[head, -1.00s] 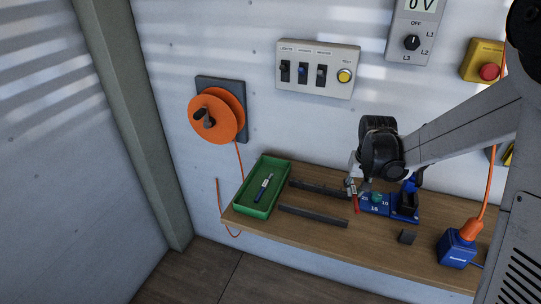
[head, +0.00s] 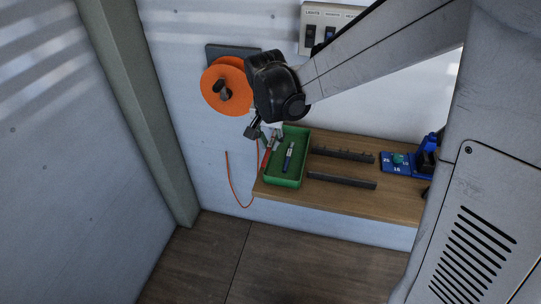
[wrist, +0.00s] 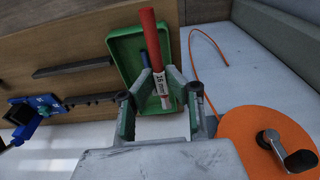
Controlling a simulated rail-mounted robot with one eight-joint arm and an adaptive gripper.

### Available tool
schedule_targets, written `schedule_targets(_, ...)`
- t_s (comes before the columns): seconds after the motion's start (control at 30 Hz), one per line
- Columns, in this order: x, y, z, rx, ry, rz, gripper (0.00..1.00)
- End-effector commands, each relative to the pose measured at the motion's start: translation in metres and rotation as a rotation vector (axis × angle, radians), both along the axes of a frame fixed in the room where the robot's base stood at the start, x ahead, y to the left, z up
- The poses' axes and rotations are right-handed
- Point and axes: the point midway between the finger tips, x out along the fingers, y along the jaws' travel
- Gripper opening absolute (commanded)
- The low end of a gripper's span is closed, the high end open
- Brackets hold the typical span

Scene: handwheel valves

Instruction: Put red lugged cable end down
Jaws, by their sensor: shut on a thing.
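My gripper (head: 266,137) is shut on the red lugged cable end (head: 266,160), above the left side of the green tray (head: 287,183). In the wrist view the red cable end (wrist: 149,38) stands out between the fingers (wrist: 161,88), with a white label reading 16 mm. It overlaps the green tray (wrist: 120,70) in that view; I cannot tell whether it touches the tray. A blue cable end (head: 289,157) lies in the tray, and the red piece partly covers it in the wrist view. The red piece's lug is not clear.
The orange reel (head: 226,88) with its crank is on the wall close to my gripper. Its orange cord (head: 230,182) hangs left of the wooden bench (head: 345,203). Two dark rails (head: 342,180) and a blue block (head: 400,162) lie right of the tray.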

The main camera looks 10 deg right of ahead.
Motion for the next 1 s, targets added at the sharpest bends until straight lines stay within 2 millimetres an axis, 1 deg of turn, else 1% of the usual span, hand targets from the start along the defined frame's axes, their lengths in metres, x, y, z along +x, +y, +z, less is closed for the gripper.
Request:
schedule_targets(0.07,0.002,-0.002,-0.001,0.0,-0.001,-0.008,0.0)
schedule_targets(0.17,0.011,-0.012,-0.009,0.0,-0.001,-0.011,0.0)
schedule_targets(0.5,0.056,-0.059,-0.048,0.0,-0.001,-0.01,0.0)
schedule_targets(0.6,0.067,-0.071,-0.058,0.0,-0.001,-0.01,0.0)
schedule_targets(0.8,0.078,-0.083,-0.068,0.0,-0.001,-0.008,0.0)
schedule_targets(0.93,0.08,-0.084,-0.073,0.0,-0.001,-0.007,0.0)
schedule_targets(1.0,0.079,-0.084,-0.08,0.0,-0.001,-0.007,0.0)
